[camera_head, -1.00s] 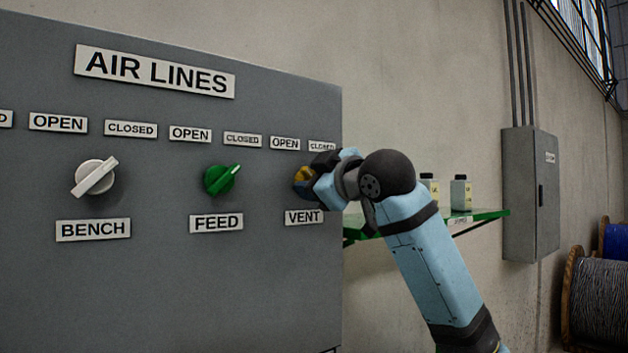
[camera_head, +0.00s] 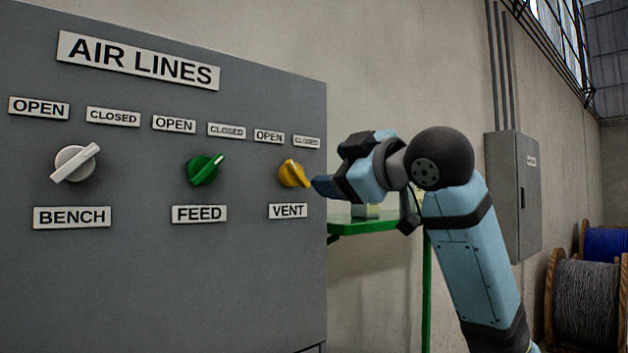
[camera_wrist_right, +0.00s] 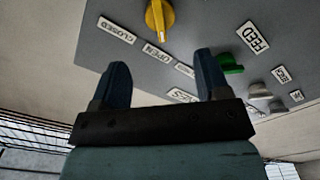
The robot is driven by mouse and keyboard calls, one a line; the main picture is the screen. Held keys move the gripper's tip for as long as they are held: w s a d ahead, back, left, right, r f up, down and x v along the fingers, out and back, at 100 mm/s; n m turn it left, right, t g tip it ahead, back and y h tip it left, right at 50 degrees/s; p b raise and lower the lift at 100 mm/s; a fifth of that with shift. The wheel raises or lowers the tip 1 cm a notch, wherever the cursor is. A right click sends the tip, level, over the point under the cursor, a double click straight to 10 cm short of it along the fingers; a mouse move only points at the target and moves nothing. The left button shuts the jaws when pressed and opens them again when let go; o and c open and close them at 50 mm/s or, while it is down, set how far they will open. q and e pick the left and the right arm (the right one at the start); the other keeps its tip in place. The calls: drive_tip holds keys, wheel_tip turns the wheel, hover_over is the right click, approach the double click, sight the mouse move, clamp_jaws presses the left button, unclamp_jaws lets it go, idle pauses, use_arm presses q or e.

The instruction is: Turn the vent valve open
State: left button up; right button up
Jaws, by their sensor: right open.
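The vent valve is a yellow knob (camera_head: 292,173) on the grey panel, above the VENT label (camera_head: 288,211). Its bar slants from upper left to lower right, with the upper end toward the OPEN label (camera_head: 269,136). The CLOSED label (camera_head: 306,141) sits to the right of that. In the right wrist view the yellow knob (camera_wrist_right: 159,18) shows beyond the fingers, its bar end toward OPEN (camera_wrist_right: 155,53). My right gripper (camera_head: 322,186) is just right of the knob, open and empty; its spread fingers (camera_wrist_right: 162,62) are apart from the knob. My left gripper is not in view.
The white BENCH knob (camera_head: 75,163) and green FEED knob (camera_head: 205,170) sit left on the same panel, both bars slanting up right. A green shelf (camera_head: 352,227) is behind my right arm. A grey wall box (camera_head: 515,190) and cable reels (camera_head: 580,305) stand at right.

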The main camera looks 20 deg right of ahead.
drive_tip(key=v, duration=0.3)
drive_tip(key=shift+s+d, duration=0.1)
drive_tip(key=shift+s, duration=0.2)
drive_tip(key=w+a+f+m+g, duration=0.15)
drive_tip(key=w+f, duration=0.35)
drive_tip(key=f, duration=0.6)
drive_tip(key=w+f+m, duration=0.2)
drive_tip(key=w+f, duration=0.4)
drive_tip(key=f, duration=0.5)
drive_tip(key=s+a+f+m+g+h+p, duration=0.1)
drive_tip(key=s+f+m, duration=0.15)
drive_tip(key=f, duration=1.35)
drive_tip(key=s+a+f+m+g+h+p, duration=0.1)
drive_tip(key=s+f, duration=0.2)
drive_tip(key=f, duration=1.3)
drive_tip(key=s+f+m+g+h+p, duration=0.1)
drive_tip(key=s+f+m+g+p, duration=0.1)
drive_tip(key=s+f, duration=2.2)
drive_tip(key=s+m, duration=0.1)
drive_tip(key=s, duration=0.2)
drive_tip(key=shift+a, duration=0.3)
